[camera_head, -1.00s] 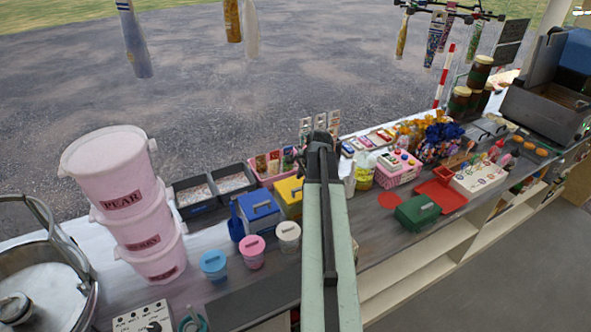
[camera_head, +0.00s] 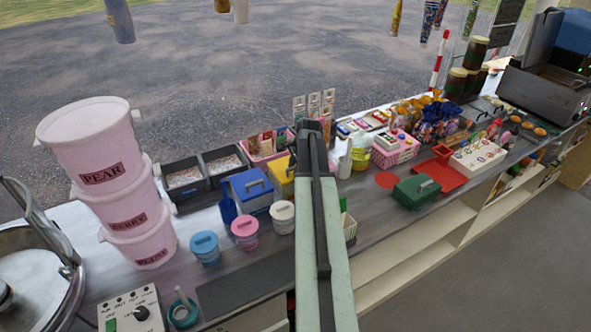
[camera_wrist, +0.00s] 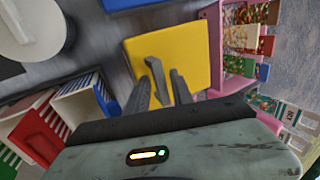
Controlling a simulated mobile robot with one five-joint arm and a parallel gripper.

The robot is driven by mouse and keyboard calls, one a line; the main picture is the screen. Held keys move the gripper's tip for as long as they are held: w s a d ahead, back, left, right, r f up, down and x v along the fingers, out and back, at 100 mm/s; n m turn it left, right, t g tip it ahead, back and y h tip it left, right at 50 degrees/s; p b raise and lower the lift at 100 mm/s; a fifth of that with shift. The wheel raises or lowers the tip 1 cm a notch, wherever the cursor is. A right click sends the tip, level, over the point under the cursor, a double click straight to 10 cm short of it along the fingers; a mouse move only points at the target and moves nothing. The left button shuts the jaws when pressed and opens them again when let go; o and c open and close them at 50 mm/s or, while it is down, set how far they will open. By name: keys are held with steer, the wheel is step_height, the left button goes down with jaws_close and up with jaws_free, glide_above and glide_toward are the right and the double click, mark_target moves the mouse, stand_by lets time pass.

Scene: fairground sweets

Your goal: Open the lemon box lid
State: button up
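The yellow box (camera_head: 280,178), which I take to be the lemon box, stands on the counter just left of my arm, partly hidden by it. In the wrist view its flat yellow lid (camera_wrist: 195,48) fills the upper middle and looks closed. A dark grey handle (camera_wrist: 155,70) runs across the lid. My gripper (camera_wrist: 160,82) is over the lid with its fingers apart, and the handle shows between them. I cannot tell whether the fingers touch it. In the head view the fingers are hidden behind my arm.
A blue box (camera_head: 250,188) stands close left of the yellow one. A pink tray (camera_head: 262,150) of packets is behind it. Lidded tubs, including a white one (camera_head: 282,216), stand in front. A green box (camera_head: 416,190) lies to the right. Pink buckets (camera_head: 95,150) are stacked far left.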

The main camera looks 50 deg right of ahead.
steer(key=shift+w, duration=0.1)
steer(key=c, duration=0.7)
steer(key=shift+o, duration=0.2)
steer(key=shift+f, duration=0.15)
